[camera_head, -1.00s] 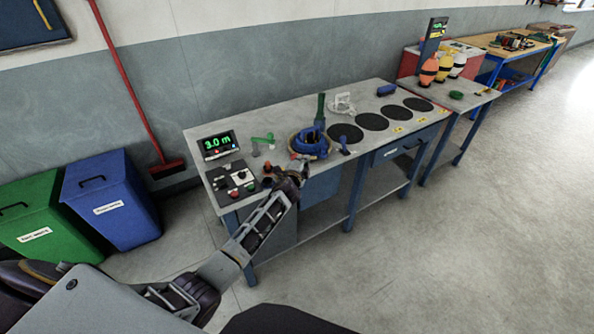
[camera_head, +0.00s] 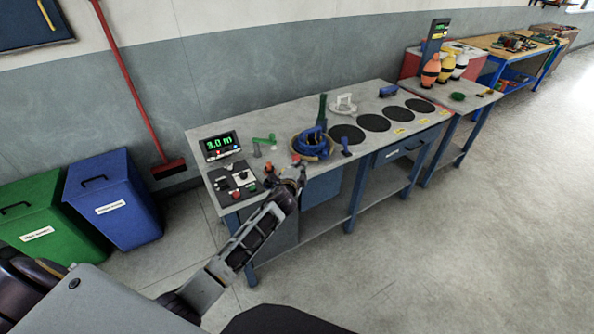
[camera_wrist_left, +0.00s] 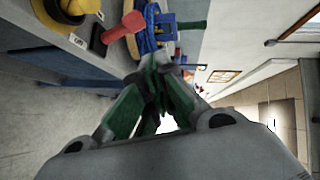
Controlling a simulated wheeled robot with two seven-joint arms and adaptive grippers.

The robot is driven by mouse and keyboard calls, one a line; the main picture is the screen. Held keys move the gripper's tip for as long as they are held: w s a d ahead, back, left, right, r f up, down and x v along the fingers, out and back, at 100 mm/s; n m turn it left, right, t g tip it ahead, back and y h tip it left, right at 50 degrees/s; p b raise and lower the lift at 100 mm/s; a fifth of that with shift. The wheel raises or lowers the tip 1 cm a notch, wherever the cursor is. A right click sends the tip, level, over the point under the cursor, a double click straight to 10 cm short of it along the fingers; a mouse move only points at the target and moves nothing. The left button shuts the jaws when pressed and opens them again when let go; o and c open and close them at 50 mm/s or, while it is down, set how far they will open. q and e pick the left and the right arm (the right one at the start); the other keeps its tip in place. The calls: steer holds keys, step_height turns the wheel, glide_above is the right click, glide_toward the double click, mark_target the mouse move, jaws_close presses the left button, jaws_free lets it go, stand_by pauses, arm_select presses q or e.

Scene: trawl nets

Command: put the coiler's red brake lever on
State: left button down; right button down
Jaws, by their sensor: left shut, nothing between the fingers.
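The coiler (camera_head: 314,143) is a blue drum with tan rope around it, near the middle of the grey bench. A small red part, apparently the brake lever (camera_head: 296,157), shows at its front left, just beyond my left gripper (camera_head: 298,168). In the left wrist view the red-headed lever (camera_wrist_left: 133,22) stands out beside the blue coiler (camera_wrist_left: 165,25), past the fingers and apart from them. My left gripper (camera_wrist_left: 155,120) is shut and empty, its green-lined fingers together. My right gripper is out of view.
A control panel (camera_head: 233,180) and a display (camera_head: 220,145) reading 3.0 m stand at the bench's left end. Bins (camera_head: 112,195) stand left.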

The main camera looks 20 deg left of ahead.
arm_select(q)
steer(key=shift+r+v, duration=0.15)
steer(key=shift+v, duration=0.8)
steer(key=shift+r+v, duration=0.15)
steer(key=shift+v, duration=0.85)
steer(key=shift+w+n, duration=0.1)
steer(key=shift+n, duration=0.2)
